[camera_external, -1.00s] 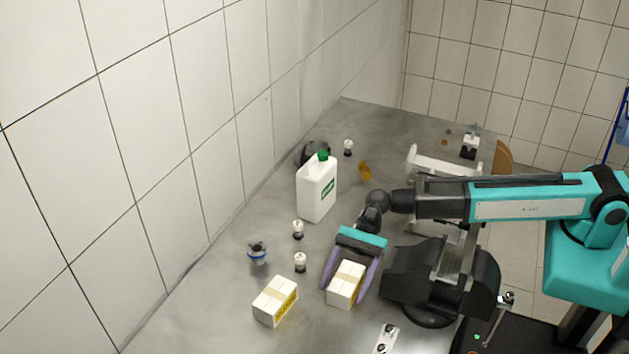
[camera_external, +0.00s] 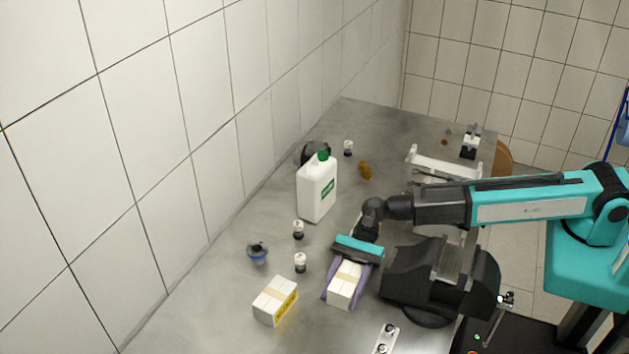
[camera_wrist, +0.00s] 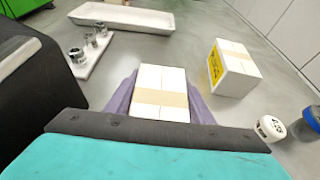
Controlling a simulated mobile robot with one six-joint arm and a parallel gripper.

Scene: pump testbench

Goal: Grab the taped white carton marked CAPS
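A white carton with a tan tape strip (camera_external: 344,288) stands on the grey bench between the purple fingers of my gripper (camera_external: 342,299). In the wrist view the same carton (camera_wrist: 160,92) fills the gap, with a finger against each side. My gripper (camera_wrist: 161,98) appears shut on it. Any marking on this carton is hidden now, so I cannot read CAPS. A second taped white carton (camera_external: 275,301) with a yellow label stands to the left, apart from my gripper; it is also in the wrist view (camera_wrist: 234,68). Its label is too small to read surely.
A white jug with a green cap (camera_external: 317,190) stands behind. Small white-topped bottles (camera_external: 300,262) and a blue-ringed part (camera_external: 257,253) lie left of my gripper. A plate with metal fittings (camera_external: 385,339) is in front. A white tray (camera_wrist: 122,17) shows in the wrist view.

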